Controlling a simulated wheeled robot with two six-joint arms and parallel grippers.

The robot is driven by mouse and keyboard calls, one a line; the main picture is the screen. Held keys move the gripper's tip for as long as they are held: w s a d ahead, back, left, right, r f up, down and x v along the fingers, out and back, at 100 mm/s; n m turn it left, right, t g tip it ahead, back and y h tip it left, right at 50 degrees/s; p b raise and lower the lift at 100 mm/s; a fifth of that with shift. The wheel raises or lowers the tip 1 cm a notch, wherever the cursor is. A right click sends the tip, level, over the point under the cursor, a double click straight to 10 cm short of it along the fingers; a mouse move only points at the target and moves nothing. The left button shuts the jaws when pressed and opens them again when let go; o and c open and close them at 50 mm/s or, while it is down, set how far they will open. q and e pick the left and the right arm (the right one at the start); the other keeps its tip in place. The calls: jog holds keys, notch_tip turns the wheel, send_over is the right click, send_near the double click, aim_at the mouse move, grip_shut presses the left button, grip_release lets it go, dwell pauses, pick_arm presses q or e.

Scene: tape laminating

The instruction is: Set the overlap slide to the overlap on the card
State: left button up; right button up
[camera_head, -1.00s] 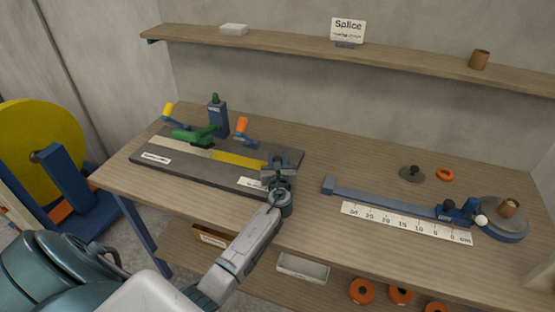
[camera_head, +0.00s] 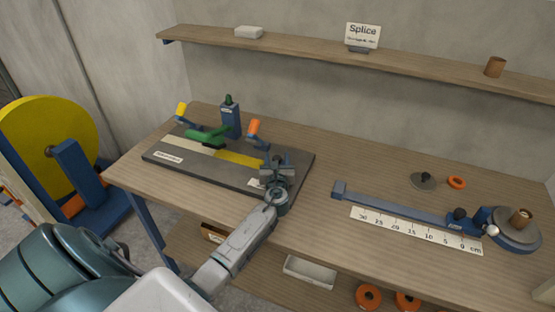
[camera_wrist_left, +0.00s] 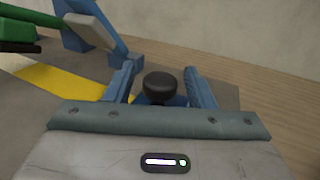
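The splicing plate (camera_head: 225,175) is a dark slab on the left of the bench, with a yellow strip (camera_head: 238,158) and a pale strip along it. My left gripper (camera_head: 277,165) is over its right end and hides what lies under it. In the left wrist view a black knob (camera_wrist_left: 159,86) on a blue base, apparently the overlap slide, sits between the fingers. The fingers stand apart with gaps on both sides of the knob. The card (camera_head: 362,36) on the shelf reads "Splice"; its smaller line is unreadable. My right gripper is out of view.
Yellow-handled (camera_head: 181,109) and orange-handled (camera_head: 253,128) clamps, a green lever (camera_head: 207,138) and a blue bottle-like block (camera_head: 231,121) stand at the plate. A blue rail (camera_head: 392,207) with a white ruler (camera_head: 415,231) lies to the right. The bench between is clear.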

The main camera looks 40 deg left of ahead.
pick_arm(q)
jog(key=b+v, duration=0.1)
jog(key=v, duration=0.9)
jog(key=shift+s+d+b, duration=0.25)
jog(key=shift+s+b, duration=0.05)
jog(key=shift+b, duration=0.1)
jog(key=shift+f, duration=0.1)
